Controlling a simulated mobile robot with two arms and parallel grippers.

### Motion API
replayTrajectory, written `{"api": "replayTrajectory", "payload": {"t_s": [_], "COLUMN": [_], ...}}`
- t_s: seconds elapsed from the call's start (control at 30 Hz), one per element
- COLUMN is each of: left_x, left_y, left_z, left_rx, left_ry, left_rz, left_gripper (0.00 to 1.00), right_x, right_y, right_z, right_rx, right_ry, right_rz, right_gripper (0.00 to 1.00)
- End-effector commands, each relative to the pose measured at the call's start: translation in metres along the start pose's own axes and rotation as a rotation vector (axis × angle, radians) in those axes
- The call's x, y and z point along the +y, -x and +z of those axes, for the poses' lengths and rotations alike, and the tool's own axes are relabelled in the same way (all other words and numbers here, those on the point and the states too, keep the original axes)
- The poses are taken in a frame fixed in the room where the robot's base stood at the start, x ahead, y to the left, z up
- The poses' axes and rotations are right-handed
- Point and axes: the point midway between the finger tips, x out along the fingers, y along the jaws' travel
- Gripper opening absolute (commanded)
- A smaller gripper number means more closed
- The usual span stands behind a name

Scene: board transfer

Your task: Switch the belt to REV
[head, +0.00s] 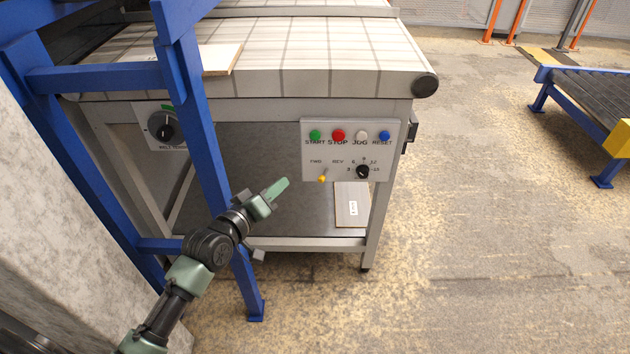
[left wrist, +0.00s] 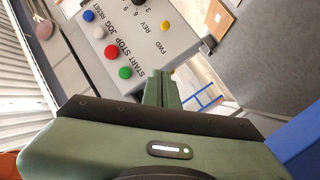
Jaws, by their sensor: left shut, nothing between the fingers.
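The control panel (head: 352,150) is a light grey box on the front of the conveyor frame, and it also shows in the left wrist view (left wrist: 135,45). Its yellow-tipped selector (head: 322,179) sits below the FWD and REV labels; the yellow tip also shows in the left wrist view (left wrist: 165,27). Which label the selector points to I cannot tell clearly. My left gripper (head: 282,186) is shut and empty, to the left of the selector and apart from it. Its closed green fingers (left wrist: 160,88) point toward the panel. My right gripper is not in view.
The panel has green (head: 315,135), red (head: 338,135), white (head: 362,135) and blue (head: 384,136) buttons, and a black speed dial (head: 362,171). The conveyor belt (head: 310,50) is above. A blue post (head: 205,130) stands beside my left arm. Open floor lies to the right.

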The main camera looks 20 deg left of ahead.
Motion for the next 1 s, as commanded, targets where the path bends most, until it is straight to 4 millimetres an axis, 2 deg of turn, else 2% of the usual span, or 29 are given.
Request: {"api": "replayTrajectory", "payload": {"t_s": [0.37, 0.57, 0.77, 0.9, 1.0], "left_x": [0.0, 0.0, -0.001, -0.001, -0.002], "left_y": [-0.004, -0.033, -0.077, -0.105, -0.106], "left_z": [0.0, 0.0, 0.001, 0.001, 0.021], "left_rx": [0.0, 0.002, 0.001, 0.002, -0.003], "left_ry": [-0.001, 0.0, -0.001, -0.001, 0.002], "left_rz": [0.0, 0.002, 0.001, 0.001, -0.001], "left_gripper": [0.0, 0.0, 0.0, 0.0, 0.0], "right_x": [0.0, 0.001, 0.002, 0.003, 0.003], "right_y": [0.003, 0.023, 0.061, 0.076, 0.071], "right_z": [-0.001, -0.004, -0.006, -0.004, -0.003], "right_rx": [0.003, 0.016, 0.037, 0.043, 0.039], "right_ry": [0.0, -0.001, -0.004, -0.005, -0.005], "right_rz": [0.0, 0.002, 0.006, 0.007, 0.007], "right_gripper": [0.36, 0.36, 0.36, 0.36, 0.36]}}
